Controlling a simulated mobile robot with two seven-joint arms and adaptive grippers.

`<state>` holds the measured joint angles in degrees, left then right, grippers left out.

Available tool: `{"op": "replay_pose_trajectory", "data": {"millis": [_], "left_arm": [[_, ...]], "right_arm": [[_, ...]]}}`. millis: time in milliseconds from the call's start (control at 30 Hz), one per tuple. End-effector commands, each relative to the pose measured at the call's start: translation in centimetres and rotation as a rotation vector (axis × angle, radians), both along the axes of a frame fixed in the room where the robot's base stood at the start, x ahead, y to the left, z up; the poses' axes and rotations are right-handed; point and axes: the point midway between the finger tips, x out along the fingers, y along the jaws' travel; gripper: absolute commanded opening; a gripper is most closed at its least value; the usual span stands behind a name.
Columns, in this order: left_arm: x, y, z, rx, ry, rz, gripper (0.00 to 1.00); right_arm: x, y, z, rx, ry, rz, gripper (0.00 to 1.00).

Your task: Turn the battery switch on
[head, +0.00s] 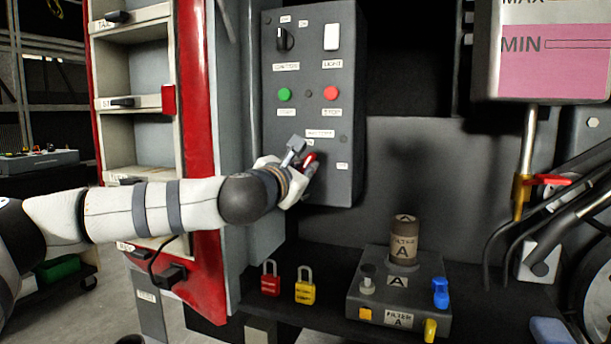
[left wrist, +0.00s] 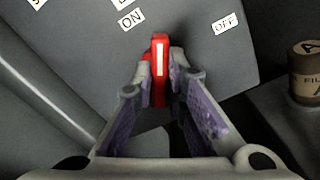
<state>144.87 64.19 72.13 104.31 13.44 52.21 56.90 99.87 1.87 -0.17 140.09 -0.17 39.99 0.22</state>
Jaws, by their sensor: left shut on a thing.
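The battery switch has a red handle (head: 310,158) low on the dark grey control panel (head: 300,185). In the left wrist view the red handle (left wrist: 160,75) stands between my finger pads, with a pale stripe along it. My left gripper (head: 304,164) is shut on this handle; its fingers (left wrist: 162,62) press it from both sides. An ON label (left wrist: 131,19) lies up and left of the handle, an OFF label (left wrist: 227,23) up and right. The switch's base is largely hidden by my gripper. My right gripper is not in view.
Above the switch are a green button (head: 285,94), a red stop button (head: 331,93) and a black rotary knob (head: 285,39). A red-edged shelf (head: 198,120) stands left. Below are red (head: 270,281) and yellow (head: 305,288) padlocks and a filter block (head: 400,290).

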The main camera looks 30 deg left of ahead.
Motion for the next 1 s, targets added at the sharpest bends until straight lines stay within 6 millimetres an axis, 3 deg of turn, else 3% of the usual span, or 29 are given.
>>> {"op": "replay_pose_trajectory", "data": {"millis": [300, 1000], "left_arm": [[0.0, 0.0, -0.2, -0.025, -0.002, 0.0, 0.0], [0.0, 0.0, -0.3, -0.51, -0.119, 0.001, 0.0]], "right_arm": [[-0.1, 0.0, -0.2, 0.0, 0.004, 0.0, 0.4], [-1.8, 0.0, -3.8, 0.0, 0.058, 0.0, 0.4]]}}
